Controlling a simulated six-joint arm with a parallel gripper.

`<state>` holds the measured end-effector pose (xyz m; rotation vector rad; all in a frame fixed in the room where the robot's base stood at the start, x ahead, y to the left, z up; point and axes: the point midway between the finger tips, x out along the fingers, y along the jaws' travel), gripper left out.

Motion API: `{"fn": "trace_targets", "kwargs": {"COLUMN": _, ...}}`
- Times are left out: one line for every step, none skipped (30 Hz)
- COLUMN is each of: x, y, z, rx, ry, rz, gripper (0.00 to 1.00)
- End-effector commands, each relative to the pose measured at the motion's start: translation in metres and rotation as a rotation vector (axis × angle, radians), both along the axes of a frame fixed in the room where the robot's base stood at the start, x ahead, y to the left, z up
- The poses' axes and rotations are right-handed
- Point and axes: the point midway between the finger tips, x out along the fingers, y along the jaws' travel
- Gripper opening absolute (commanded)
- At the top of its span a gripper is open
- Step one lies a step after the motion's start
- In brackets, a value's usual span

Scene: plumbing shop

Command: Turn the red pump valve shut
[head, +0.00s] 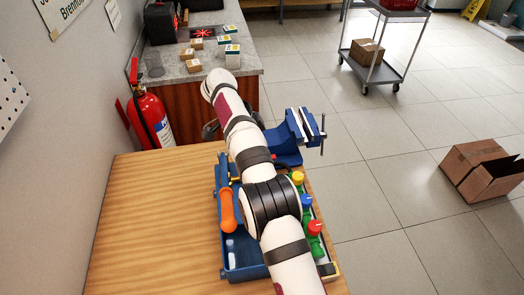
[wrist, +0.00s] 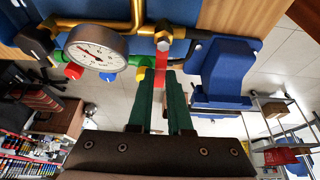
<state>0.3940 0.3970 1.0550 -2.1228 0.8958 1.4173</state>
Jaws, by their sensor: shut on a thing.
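The red valve handle (wrist: 160,66) shows in the wrist view as a narrow red piece below a silver hex nut (wrist: 162,44) on the brass pipe (wrist: 137,18). My gripper (wrist: 162,76) has its two green fingers close together, with the red handle between their tips. It is shut on the handle. How far the handle is turned is hard to tell. A round pressure gauge (wrist: 97,47) sits on the pipework to the left.
A blue vise (head: 296,133) stands close by and also shows right of my fingers in the wrist view (wrist: 227,72). The wooden bench (head: 145,220) is clear at left.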

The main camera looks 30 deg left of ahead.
Motion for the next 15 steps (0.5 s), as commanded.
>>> {"fn": "trace_targets", "kwargs": {"x": -0.0004, "y": -0.0004, "z": 0.0, "rx": 0.0, "ry": 0.001, "rz": -0.003, "gripper": 0.0}}
{"fn": "trace_targets", "kwargs": {"x": -0.0004, "y": -0.0004, "z": 0.0, "rx": 0.0, "ry": 0.001, "rz": -0.003, "gripper": 0.0}}
{"fn": "trace_targets", "kwargs": {"x": -0.0004, "y": -0.0004, "z": 0.0, "rx": -0.001, "ry": 0.002, "rz": -0.003, "gripper": 0.0}}
{"fn": "trace_targets", "kwargs": {"x": -0.0004, "y": -0.0004, "z": 0.0, "rx": -0.001, "ry": 0.002, "rz": -0.003, "gripper": 0.19}}
{"fn": "trace_targets", "kwargs": {"x": -0.0005, "y": -0.0005, "z": 0.0, "rx": -0.001, "ry": 0.002, "rz": -0.003, "gripper": 0.24}}
{"fn": "trace_targets", "kwargs": {"x": -0.0004, "y": -0.0004, "z": 0.0, "rx": -0.001, "ry": 0.002, "rz": -0.003, "gripper": 0.31}}
{"fn": "trace_targets", "kwargs": {"x": -0.0004, "y": -0.0004, "z": 0.0, "rx": 0.0, "ry": 0.001, "rz": -0.003, "gripper": 0.37}}
{"fn": "trace_targets", "kwargs": {"x": -0.0004, "y": -0.0004, "z": 0.0, "rx": 0.0, "ry": 0.002, "rz": -0.002, "gripper": 0.42}}
{"fn": "trace_targets", "kwargs": {"x": -0.0003, "y": -0.0004, "z": 0.0, "rx": 0.0, "ry": 0.002, "rz": -0.002, "gripper": 0.47}}
{"fn": "trace_targets", "kwargs": {"x": -0.0004, "y": -0.0003, "z": 0.0, "rx": 0.0, "ry": 0.002, "rz": -0.002, "gripper": 0.47}}
{"fn": "trace_targets", "kwargs": {"x": -0.0003, "y": -0.0004, "z": -0.0001, "rx": 0.0, "ry": 0.002, "rz": -0.002, "gripper": 0.47}}
{"fn": "trace_targets", "kwargs": {"x": -0.0003, "y": -0.0003, "z": -0.0001, "rx": 0.0, "ry": 0.002, "rz": -0.002, "gripper": 0.47}}
{"fn": "trace_targets", "kwargs": {"x": -0.0003, "y": -0.0003, "z": -0.0001, "rx": -0.001, "ry": 0.001, "rz": -0.002, "gripper": 0.47}}
{"fn": "trace_targets", "kwargs": {"x": -0.0003, "y": -0.0003, "z": -0.0001, "rx": -0.001, "ry": 0.002, "rz": -0.001, "gripper": 0.47}}
{"fn": "trace_targets", "kwargs": {"x": -0.0003, "y": -0.0003, "z": -0.0001, "rx": -0.001, "ry": 0.001, "rz": 0.0, "gripper": 0.47}}
